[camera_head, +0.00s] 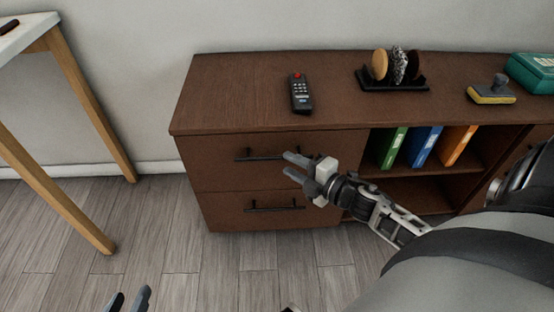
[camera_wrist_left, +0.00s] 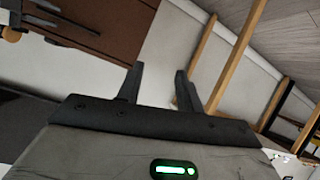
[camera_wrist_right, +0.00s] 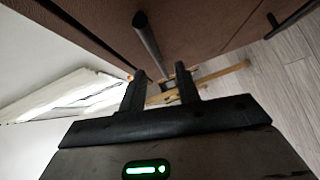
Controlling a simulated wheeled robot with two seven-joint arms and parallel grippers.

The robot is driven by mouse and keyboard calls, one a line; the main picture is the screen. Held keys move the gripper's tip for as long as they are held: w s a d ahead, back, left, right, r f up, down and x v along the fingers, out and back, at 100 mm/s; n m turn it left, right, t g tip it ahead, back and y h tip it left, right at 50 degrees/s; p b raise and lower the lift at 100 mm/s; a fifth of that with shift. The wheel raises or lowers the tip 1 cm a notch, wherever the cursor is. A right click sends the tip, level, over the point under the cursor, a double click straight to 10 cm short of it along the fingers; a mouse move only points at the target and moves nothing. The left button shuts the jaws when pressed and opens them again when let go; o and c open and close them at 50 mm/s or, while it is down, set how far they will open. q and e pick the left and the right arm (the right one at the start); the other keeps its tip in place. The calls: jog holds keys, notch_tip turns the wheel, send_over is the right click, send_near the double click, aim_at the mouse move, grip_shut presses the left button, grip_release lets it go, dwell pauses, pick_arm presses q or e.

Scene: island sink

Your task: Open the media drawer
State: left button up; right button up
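The dark brown media cabinet (camera_head: 225,115) has two stacked drawers on its left side, both flush with its front. The upper drawer (camera_head: 210,163) has a dark horizontal bar handle (camera_head: 250,155); the lower drawer (camera_head: 225,212) has a similar handle (camera_head: 275,208). My right gripper (camera_head: 289,163) is open in front of the upper drawer, its fingers overlapping the right part of that handle. In the right wrist view, the bar handle (camera_wrist_right: 148,42) runs toward the gap between the open fingertips; contact is unclear. My left gripper (camera_head: 128,297) is open and empty, low at the left, away from the cabinet.
On the cabinet top are a black remote (camera_head: 301,94), a dark stand (camera_head: 392,85) with round items, a brush (camera_head: 491,92) and a teal box (camera_head: 532,72). A wood-legged table (camera_head: 92,118) stands left; floor between is clear.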

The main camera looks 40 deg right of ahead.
aim_at(277, 158)
jog(key=x, duration=0.5)
jog(key=shift+w+b, duration=0.25)
jog(key=shift+b, duration=0.1)
grip_shut()
